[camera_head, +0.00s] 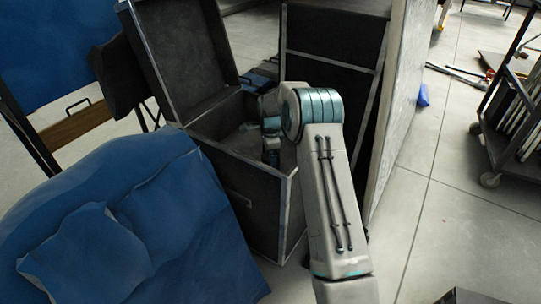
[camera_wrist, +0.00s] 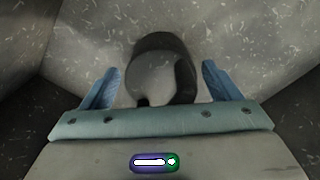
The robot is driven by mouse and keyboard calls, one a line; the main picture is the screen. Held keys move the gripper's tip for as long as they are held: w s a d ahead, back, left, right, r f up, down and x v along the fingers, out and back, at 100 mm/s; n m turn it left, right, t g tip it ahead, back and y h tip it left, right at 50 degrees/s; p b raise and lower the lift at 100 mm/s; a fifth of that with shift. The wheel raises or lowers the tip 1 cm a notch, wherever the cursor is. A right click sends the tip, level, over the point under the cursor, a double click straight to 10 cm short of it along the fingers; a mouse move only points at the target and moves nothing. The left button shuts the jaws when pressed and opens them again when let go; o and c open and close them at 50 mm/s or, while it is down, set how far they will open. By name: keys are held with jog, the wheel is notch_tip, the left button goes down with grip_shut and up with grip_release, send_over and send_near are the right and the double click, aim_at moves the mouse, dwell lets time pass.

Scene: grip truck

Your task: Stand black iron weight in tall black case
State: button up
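The tall black case (camera_head: 238,190) stands in the middle of the head view with its lid raised. My gripper (camera_head: 271,140) reaches down inside it, partly hidden by my arm. In the wrist view my gripper (camera_wrist: 160,67) is open, with its two blue fingers apart. A dark, rounded thing with a grey top, seemingly the black iron weight (camera_wrist: 178,62), is between and beyond the fingers, with a gap on each side. It seems to rest on the pale speckled surface inside the case. The weight cannot be made out in the head view.
Blue cloth (camera_head: 130,235) covers a bulky thing at the left. A dark panel (camera_head: 332,60) and a pale board (camera_head: 408,90) stand right behind the case. A wheeled cart (camera_head: 515,125) is at the far right. The floor (camera_head: 450,200) between is mostly clear.

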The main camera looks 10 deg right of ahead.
notch_tip(320, 180, up, 12)
jog(key=shift+r+p, duration=0.1)
jog(key=shift+p, duration=1.15)
jog(key=s+r+n, duration=0.5)
jog(key=s+r, duration=0.1)
jog(key=s, duration=0.3)
jog(key=s+r+n, duration=0.4)
jog(key=s+r, duration=0.2)
jog(key=s, duration=0.4)
jog(key=s+f+n+t, duration=0.1)
jog(key=s+n, duration=0.8)
jog(key=s, duration=1.2)
jog(key=shift+a+f+t, duration=0.3)
jog(key=shift+a+f, duration=0.15)
jog(key=shift+f, duration=0.25)
